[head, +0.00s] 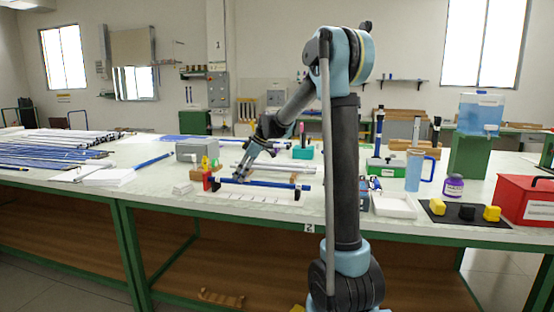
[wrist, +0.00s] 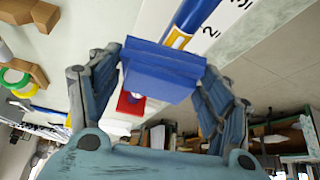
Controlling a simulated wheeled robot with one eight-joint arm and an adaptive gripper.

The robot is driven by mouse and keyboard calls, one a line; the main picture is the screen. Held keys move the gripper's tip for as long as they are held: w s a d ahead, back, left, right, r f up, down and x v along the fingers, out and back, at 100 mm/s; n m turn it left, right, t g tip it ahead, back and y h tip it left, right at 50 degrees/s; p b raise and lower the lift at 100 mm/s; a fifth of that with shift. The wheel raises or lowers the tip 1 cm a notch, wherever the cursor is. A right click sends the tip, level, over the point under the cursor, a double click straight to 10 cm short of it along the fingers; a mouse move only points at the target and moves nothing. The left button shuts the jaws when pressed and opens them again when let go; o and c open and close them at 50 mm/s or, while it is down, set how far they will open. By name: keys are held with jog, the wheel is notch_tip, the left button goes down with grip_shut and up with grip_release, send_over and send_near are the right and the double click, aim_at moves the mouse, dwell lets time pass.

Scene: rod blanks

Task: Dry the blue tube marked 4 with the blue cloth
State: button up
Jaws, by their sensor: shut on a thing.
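My gripper (head: 240,178) is low over the bench, at the left part of a blue tube (head: 278,184) that lies level along a numbered white strip. In the wrist view my gripper (wrist: 160,75) has its two fingers on either side of a folded blue cloth (wrist: 165,70), shut on it. The blue tube (wrist: 196,14) shows beyond the cloth, with a yellow-edged white label on it. The cloth overlaps the tube in this view; I cannot tell whether they touch. The tube's mark 4 cannot be read.
The numbered white strip (head: 250,194) lies in front. A grey box (head: 197,150) is behind.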

jog(key=shift+w+a, duration=0.2)
jog(key=shift+a, duration=0.55)
jog(key=shift+w+a+r, duration=0.1)
jog(key=shift+a+r, duration=0.05)
jog(key=shift+r, duration=3.9)
